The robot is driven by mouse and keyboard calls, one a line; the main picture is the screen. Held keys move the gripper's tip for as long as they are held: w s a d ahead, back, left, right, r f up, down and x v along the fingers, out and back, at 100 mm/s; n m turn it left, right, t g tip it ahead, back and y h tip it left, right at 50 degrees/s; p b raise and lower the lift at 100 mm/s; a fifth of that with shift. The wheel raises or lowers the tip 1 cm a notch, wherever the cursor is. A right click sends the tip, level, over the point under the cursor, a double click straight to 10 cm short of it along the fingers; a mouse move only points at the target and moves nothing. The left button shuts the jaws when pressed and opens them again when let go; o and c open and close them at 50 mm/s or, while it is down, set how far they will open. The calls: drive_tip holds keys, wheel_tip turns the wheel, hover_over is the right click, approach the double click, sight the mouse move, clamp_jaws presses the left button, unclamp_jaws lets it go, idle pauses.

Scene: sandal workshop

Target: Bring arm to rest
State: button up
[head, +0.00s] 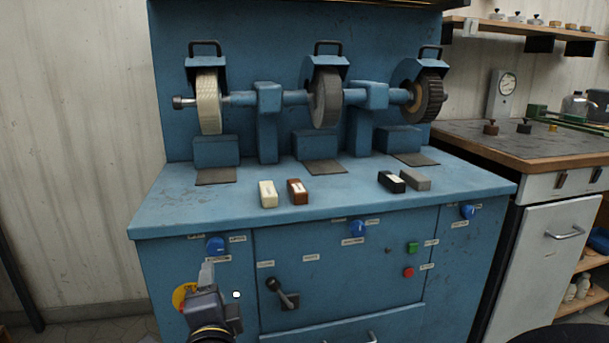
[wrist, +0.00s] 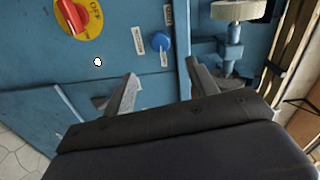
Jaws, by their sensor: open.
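My gripper (head: 207,275) is at the lower left in the head view, in front of the blue grinding machine's front panel. In the wrist view its two fingers (wrist: 163,88) stand apart with nothing between them. A blue knob (head: 215,244) sits on the panel just above and beyond the fingertips; it also shows in the wrist view (wrist: 160,42), seen between the fingers. A yellow disc with a red switch marked OFF (wrist: 80,17) is to the left of the fingers in the wrist view; in the head view my gripper partly hides the yellow disc (head: 180,296).
The blue machine (head: 345,205) carries several wheels and small blocks on its top. A black lever (head: 281,292) projects from the panel to the right of my gripper. A workbench (head: 530,142) with drawers stands at the right. Bare wall and floor lie at the left.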

sight(216, 249)
drive_tip(key=shift+n, duration=0.3)
drive_tip(key=b+x, duration=0.1)
drive_tip(key=x, duration=1)
drive_tip(key=shift+w+r+b, duration=0.1)
drive_tip(key=shift+r+b, duration=0.1)
drive_tip(key=shift+b, duration=0.15)
drive_tip(key=n+p, duration=0.3)
drive_tip(key=n, duration=0.1)
drive_tip(key=n+p, duration=0.3)
drive_tip(key=n, duration=0.2)
drive_tip(key=shift+h+p, duration=0.3)
drive_tip(key=shift+p, duration=0.1)
drive_tip(key=n+p, duration=0.2)
drive_tip(key=n, duration=0.2)
drive_tip(key=shift+p, duration=0.4)
drive_tip(key=n+p, duration=0.2)
drive_tip(key=n, duration=0.2)
drive_tip(key=shift+f+t+p, duration=0.15)
drive_tip(key=shift+t+p, duration=0.15)
drive_tip(key=shift+p, duration=0.05)
drive_tip(key=shift+s+f, duration=0.1)
drive_tip(key=shift+s, duration=0.4)
